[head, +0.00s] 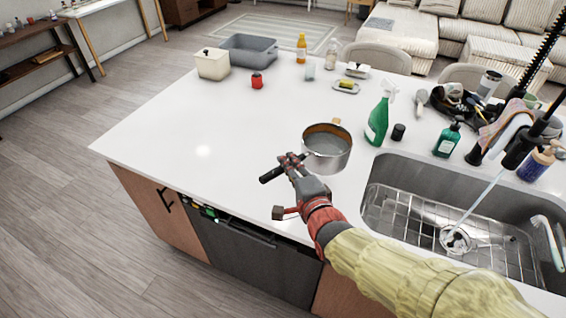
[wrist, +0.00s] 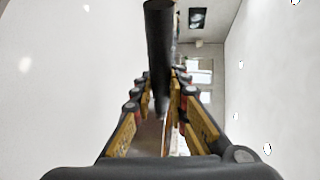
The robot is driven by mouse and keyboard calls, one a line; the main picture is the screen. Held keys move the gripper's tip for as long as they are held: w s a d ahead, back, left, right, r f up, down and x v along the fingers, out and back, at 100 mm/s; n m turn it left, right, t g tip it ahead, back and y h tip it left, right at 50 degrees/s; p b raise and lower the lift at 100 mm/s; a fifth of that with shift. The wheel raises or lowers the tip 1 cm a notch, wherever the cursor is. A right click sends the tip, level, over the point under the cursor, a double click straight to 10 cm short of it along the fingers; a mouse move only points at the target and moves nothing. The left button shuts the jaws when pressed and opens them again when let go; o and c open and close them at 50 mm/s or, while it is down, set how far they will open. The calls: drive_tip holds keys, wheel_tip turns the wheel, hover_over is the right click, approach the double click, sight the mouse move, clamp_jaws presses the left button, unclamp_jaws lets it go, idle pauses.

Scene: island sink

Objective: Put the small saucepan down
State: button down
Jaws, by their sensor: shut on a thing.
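The small saucepan (head: 327,150) is a steel pan with a dark handle, seen in the head view over the white island top, left of the sink. It looks level, with its open side up. My gripper (head: 290,168) is shut on the pan's handle, whose dark end sticks out to the left. In the wrist view the dark handle (wrist: 160,50) runs between the two fingers of my gripper (wrist: 162,105). I cannot tell whether the pan's base touches the counter. The pan's bowl is not visible in the wrist view.
The white counter (head: 190,130) is clear left of the pan. A green spray bottle (head: 378,122) and a small black item (head: 398,132) stand to its right. The sink (head: 440,215) with a rack and running tap lies at right. A red jar (head: 257,80) stands farther back.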

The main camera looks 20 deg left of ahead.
drive_tip(key=shift+w+a+f+b, duration=0.8)
drive_tip(key=shift+w+a+f, duration=0.5)
drive_tip(key=shift+a+f, duration=0.65)
drive_tip(key=shift+w+a+f+b, duration=0.75)
drive_tip(key=shift+w+a+f, duration=0.55)
drive_tip(key=shift+a+f, duration=0.65)
drive_tip(key=shift+w+a+f+b, duration=0.8)
drive_tip(key=shift+w+a+f, duration=0.65)
drive_tip(key=shift+f, duration=0.85)
drive_tip(key=shift+s+a+f, duration=0.1)
drive_tip(key=shift+s+a, duration=0.05)
drive_tip(key=c, duration=2.2)
unclamp_jaws()
drive_tip(key=shift+f, duration=0.25)
drive_tip(key=o, duration=0.4)
drive_tip(key=shift+r, duration=0.1)
drive_tip(key=shift+c, duration=0.2)
drive_tip(key=shift+o, duration=0.5)
drive_tip(key=shift+r, duration=0.1)
